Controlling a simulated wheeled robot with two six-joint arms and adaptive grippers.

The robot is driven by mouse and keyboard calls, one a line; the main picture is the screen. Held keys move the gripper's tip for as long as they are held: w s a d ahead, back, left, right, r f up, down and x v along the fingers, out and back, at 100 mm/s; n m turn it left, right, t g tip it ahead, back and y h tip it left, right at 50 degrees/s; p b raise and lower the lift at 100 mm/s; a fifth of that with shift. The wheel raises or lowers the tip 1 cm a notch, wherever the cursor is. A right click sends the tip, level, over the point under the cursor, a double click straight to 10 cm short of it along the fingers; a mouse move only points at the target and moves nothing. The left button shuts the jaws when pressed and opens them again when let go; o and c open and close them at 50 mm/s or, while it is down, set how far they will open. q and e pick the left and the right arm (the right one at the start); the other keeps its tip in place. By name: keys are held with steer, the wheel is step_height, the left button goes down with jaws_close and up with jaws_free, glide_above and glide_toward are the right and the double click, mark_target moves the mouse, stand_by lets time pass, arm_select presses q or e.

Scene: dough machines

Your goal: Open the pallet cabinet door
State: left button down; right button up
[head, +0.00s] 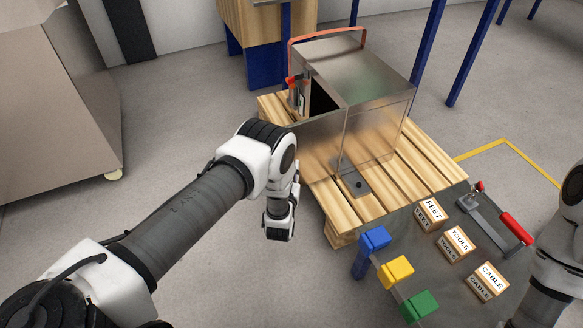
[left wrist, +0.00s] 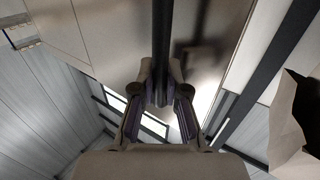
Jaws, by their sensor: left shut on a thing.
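The metal cabinet (head: 385,125) stands on the wooden pallet (head: 437,165). Its door panel (head: 322,143) stands ajar, angled out on the near left side, and a dark gap into the interior shows behind its top edge. My left gripper (head: 279,222) is low in front of the door, with the arm hiding part of the panel. In the left wrist view its fingers (left wrist: 161,85) are closed around a dark vertical bar handle (left wrist: 163,35) on a shiny metal panel. My right gripper is out of view; only part of that arm shows at the right edge.
A large grey machine (head: 50,110) stands left. Open floor (head: 165,120) lies between it and the pallet.

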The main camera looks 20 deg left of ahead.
arm_select(q)
steer(key=shift+d, duration=0.1)
steer(key=c, duration=1.2)
jaws_free()
steer(key=v, duration=1.2)
